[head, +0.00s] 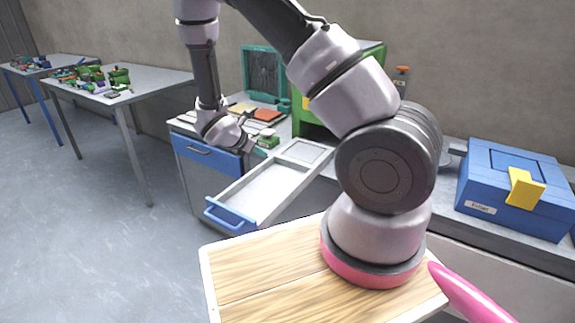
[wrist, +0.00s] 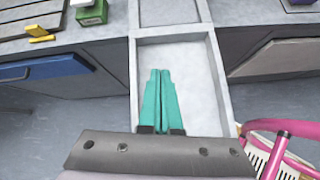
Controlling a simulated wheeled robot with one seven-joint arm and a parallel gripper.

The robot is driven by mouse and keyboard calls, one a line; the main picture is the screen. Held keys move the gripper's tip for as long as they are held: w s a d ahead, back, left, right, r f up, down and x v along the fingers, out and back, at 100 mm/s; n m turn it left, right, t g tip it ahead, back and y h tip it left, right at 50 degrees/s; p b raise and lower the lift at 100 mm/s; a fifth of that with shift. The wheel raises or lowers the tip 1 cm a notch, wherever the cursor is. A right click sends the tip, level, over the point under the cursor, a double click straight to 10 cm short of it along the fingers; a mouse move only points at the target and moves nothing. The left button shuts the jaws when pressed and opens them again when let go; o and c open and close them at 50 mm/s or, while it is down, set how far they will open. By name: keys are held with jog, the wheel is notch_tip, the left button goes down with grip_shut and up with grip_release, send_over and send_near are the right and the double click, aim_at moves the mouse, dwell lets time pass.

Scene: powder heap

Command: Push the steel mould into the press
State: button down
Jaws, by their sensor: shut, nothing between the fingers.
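A long pale grey steel tray (head: 255,197) with raised rims and a blue front handle (head: 230,213) sticks out from the counter. A square grey framed plate (head: 304,151) lies at its back end. I cannot tell which of these is the mould. The tray (wrist: 204,82) also shows in the wrist view, empty inside its rim. The green press (head: 312,112) stands behind it, mostly hidden by my arm. My gripper (wrist: 160,72) has teal fingers, shut and empty, over the tray's inside. I cannot tell whether they touch it.
A blue box (head: 505,185) with a yellow latch stands right on the counter. A small green block (head: 267,141) sits left of the tray. A wooden board (head: 270,268) is in front. Tables with green machines (head: 90,75) stand at left. Left floor is clear.

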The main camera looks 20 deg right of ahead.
notch_tip(320, 180, down, 4)
jog(key=shift+a+r+n, duration=0.1)
jog(key=shift+n, duration=1.1)
send_near(284, 166)
jog(key=f, duration=0.3)
jog(key=shift+s+f, duration=0.3)
jog(key=d, duration=0.1)
jog(key=w+d, duration=0.2)
jog(key=shift+f, duration=0.25)
jog(key=shift+w+d, duration=0.35)
jog(key=w+d, duration=0.4)
jog(key=d, duration=0.2)
jog(key=w+d, duration=0.5)
jog(key=d, duration=0.1)
jog(key=w+d, duration=0.4)
jog(key=d, duration=0.3)
jog(key=shift+w+d, duration=0.15)
jog(key=shift+w, duration=0.25)
